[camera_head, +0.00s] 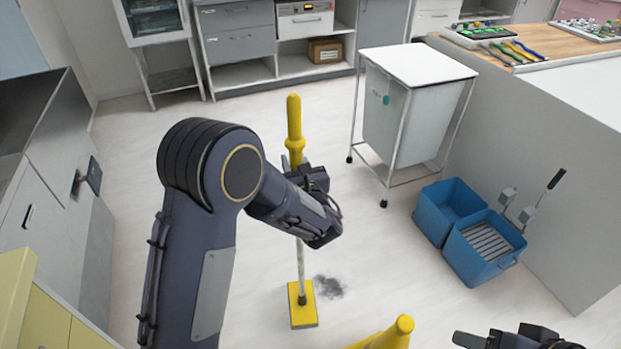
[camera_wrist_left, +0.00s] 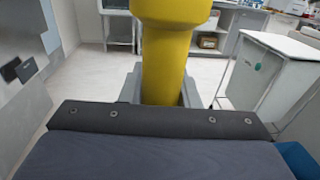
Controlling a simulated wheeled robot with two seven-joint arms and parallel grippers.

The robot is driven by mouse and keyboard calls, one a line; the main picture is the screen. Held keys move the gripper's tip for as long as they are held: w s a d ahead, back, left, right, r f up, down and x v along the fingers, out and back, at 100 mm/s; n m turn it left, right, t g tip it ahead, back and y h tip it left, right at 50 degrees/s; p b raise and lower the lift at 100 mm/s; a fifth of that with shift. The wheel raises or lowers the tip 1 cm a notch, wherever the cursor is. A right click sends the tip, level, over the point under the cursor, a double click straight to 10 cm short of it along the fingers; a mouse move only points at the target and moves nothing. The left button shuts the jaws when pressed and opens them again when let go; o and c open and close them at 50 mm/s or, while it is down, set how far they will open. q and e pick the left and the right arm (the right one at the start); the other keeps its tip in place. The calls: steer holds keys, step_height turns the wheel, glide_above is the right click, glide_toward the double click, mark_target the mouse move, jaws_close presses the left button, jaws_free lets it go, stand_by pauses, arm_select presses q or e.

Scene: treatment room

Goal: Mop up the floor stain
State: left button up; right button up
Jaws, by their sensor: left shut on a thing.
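The mop (camera_head: 300,265) stands nearly upright, with a yellow upper grip, a pale shaft and a flat yellow head (camera_head: 303,312) on the floor. The yellow handle also fills the middle of the left wrist view (camera_wrist_left: 166,60). The dark grey floor stain (camera_head: 330,287) lies just right of the mop head, next to its edge. My right gripper (camera_head: 505,340) shows only partly at the bottom right edge, away from the mop; its jaw state is unclear.
A blue two-part mop bucket (camera_head: 470,262) with a wringer stands on the right by the counter (camera_head: 560,180). A white wheeled cart (camera_head: 395,125) stands behind it. A yellow object (camera_head: 396,332) shows at the bottom edge. Grey cabinets (camera_head: 60,200) line the left. Floor around the stain is clear.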

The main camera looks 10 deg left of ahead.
arm_select(q)
steer(key=w+d+f+n+g+y+b, duration=0.1)
steer(key=w+d+f+y+b, duration=0.1)
steer(key=w+f+b, duration=0.3)
step_height(320, 180, down, 4)
steer(key=d+b, duration=0.1)
steer(key=b, duration=0.2)
arm_select(e)
step_height(320, 180, down, 10)
steer(key=shift+f, duration=0.15)
arm_select(q)
steer(key=shift+r, duration=0.1)
